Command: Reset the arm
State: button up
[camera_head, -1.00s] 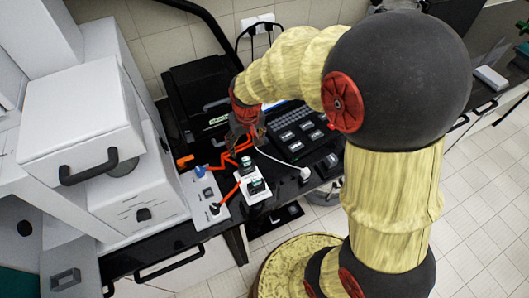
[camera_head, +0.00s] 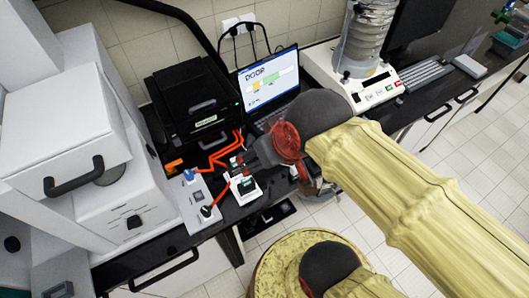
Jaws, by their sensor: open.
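My arm, in yellow covers with black and red joints, reaches in from the lower right of the head view. My gripper (camera_head: 242,163) is at its left end, over the black bench near the small white device. It is small and partly blurred against the dark bench. It looks open, and I see nothing held in it. I cannot tell whether its fingers touch the device below.
A white block with switches (camera_head: 199,205), a small white device (camera_head: 245,190) and orange cables (camera_head: 212,158) lie near the gripper. A black printer-like machine (camera_head: 193,103), a laptop (camera_head: 267,82) and a sieve shaker (camera_head: 367,45) stand behind. A white cabinet (camera_head: 65,140) is at left.

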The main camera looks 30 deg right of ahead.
notch_tip(320, 180, down, 13)
jog(key=b, duration=1.3)
